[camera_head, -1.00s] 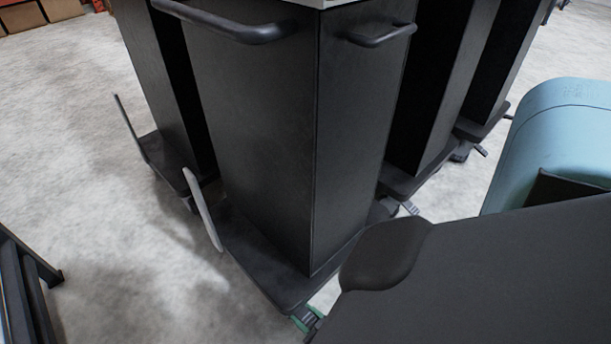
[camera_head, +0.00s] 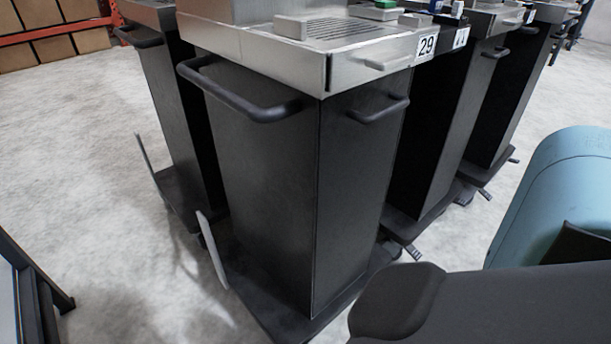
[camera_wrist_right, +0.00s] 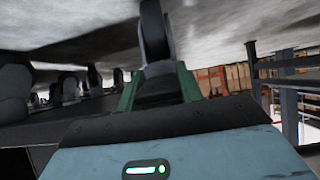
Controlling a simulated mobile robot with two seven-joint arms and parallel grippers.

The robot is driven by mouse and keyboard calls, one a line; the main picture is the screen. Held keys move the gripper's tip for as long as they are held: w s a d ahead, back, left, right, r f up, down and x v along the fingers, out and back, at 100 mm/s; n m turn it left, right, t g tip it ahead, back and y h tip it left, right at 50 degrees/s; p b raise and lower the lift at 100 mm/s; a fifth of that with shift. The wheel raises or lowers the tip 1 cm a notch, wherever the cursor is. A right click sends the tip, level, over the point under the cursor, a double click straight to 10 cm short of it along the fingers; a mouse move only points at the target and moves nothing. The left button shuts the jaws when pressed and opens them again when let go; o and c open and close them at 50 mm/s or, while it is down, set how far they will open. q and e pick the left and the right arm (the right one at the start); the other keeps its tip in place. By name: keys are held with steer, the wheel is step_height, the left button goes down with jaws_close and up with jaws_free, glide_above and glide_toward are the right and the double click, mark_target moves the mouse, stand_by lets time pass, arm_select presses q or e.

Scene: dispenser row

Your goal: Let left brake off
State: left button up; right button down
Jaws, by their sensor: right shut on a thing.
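The near dispenser (camera_head: 265,180) is a dark cart with a metal top numbered 29, a handle, and a dark base plate (camera_head: 290,315) near the floor. In the right wrist view, the floor is at the top and a dark caster wheel (camera_wrist_right: 154,28) shows just beyond my right gripper (camera_wrist_right: 160,77). Its green fingers are shut on a dark part below that caster, which looks like the brake pedal (camera_wrist_right: 157,92). Whether the pedal is up or down I cannot tell. The head view does not show this gripper. My left gripper is in neither view.
More dispensers (camera_head: 430,140) stand close on the right and one (camera_head: 165,100) on the left. A grey foot lever (camera_head: 414,253) sticks out at a neighbour's base. Upright plates (camera_head: 211,245) stand at the base edges. Floor at left is open; a dark frame (camera_head: 30,295) stands lower left.

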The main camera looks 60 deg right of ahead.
steer(key=c, duration=0.9)
jaws_free()
steer(key=p+v, duration=0.4)
steer(key=v, duration=0.4)
steer(key=shift+d, duration=0.1)
steer(key=shift+f, duration=0.1)
